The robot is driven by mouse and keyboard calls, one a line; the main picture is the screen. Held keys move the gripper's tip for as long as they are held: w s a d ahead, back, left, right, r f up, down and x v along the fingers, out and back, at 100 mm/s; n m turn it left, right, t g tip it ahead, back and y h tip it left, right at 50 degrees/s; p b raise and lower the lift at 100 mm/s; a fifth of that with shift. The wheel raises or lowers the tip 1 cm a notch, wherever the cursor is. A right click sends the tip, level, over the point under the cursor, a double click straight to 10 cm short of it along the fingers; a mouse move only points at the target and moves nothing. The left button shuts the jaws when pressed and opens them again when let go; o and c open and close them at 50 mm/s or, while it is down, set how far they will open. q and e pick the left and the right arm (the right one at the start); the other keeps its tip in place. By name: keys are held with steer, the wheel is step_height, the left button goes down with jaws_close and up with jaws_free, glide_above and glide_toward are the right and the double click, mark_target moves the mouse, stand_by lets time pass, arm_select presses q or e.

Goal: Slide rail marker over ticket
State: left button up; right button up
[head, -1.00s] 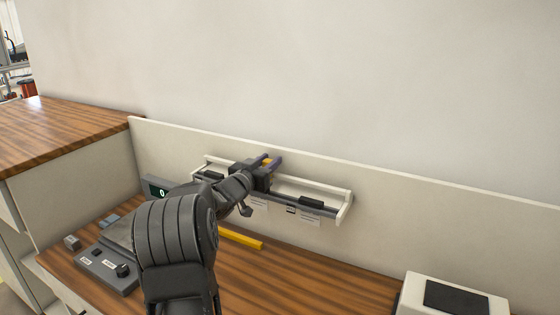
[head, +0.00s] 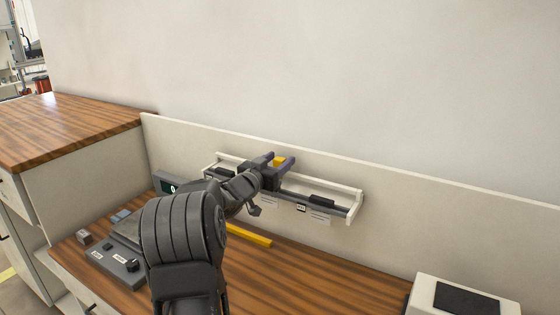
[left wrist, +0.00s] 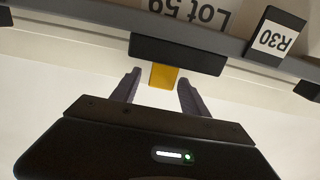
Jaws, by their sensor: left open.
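The rail marker, a black block (left wrist: 178,53) with a yellow tab (left wrist: 163,76), sits on the grey rail (left wrist: 95,12) in the left wrist view. In the head view its yellow tab (head: 279,160) shows between my left fingers and its body is hidden. My left gripper (head: 281,162) is open, with one finger on each side of the tab and gaps visible in the wrist view. White tickets (head: 320,217) hang below the rail; one reads "Lot 59" (left wrist: 190,12) in the wrist view. My right gripper is not in view.
Another black block (head: 322,200) sits on the rail to the right. A yellow bar (head: 248,235) lies on the wooden bench below. A control box (head: 115,264) is at left, a white box (head: 425,292) at right. The bench between them has free room.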

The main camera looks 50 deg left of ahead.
arm_select(q)
steer(key=b+v, duration=0.1)
steer(key=v, duration=0.6)
steer(key=shift+w, duration=0.1)
stand_by(0.4)
